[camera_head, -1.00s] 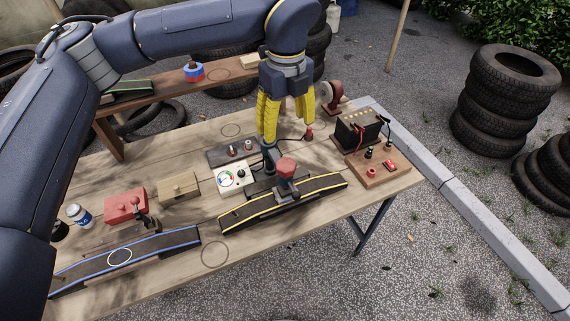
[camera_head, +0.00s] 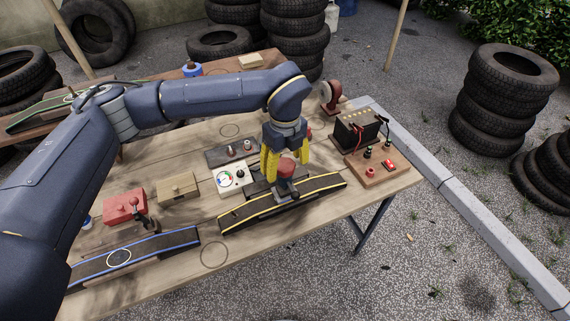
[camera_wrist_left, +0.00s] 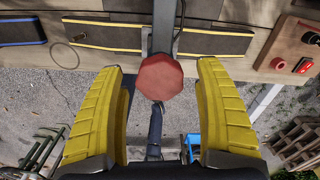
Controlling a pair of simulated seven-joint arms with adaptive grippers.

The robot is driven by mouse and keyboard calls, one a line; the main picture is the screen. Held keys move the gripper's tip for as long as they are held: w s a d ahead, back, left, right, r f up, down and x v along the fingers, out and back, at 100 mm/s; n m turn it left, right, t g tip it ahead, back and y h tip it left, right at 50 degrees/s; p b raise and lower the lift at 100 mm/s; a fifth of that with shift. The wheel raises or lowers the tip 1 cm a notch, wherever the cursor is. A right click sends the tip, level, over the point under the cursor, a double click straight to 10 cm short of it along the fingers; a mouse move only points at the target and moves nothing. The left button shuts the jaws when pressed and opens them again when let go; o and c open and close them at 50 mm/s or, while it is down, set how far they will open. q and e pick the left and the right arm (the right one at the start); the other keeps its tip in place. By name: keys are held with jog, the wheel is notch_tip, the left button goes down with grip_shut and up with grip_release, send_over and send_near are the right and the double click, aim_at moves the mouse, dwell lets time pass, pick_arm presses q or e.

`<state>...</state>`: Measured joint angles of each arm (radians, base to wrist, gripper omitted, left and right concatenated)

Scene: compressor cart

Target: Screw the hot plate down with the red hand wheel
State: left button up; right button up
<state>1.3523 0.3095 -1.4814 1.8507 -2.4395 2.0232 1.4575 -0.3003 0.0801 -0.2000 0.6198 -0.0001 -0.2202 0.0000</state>
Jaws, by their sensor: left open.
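The red hand wheel (camera_head: 287,168) sits on top of a dark grey clamp that stands over a dark strip with yellow edges (camera_head: 240,214). In the left wrist view the wheel (camera_wrist_left: 160,77) is a red faceted knob between the two yellow fingers. My left gripper (camera_head: 286,160) is open, pointing down, with a finger on either side of the wheel. In the wrist view gaps show between wheel and fingers (camera_wrist_left: 160,68). The clamp's lower part, where the hot plate would be, is mostly hidden. My right gripper is not in view.
A white dial box (camera_head: 231,177) stands just left of the clamp. A battery (camera_head: 358,130) and a switch board (camera_head: 376,172) are to the right. A blue-edged strip (camera_head: 150,252), red box (camera_head: 123,209) and wooden box (camera_head: 178,188) are to the left.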

pick_arm(q)
jog(key=shift+f, duration=0.2)
jog(key=shift+c, duration=0.2)
jog(key=c, duration=1.3)
jog(key=shift+o, duration=0.2)
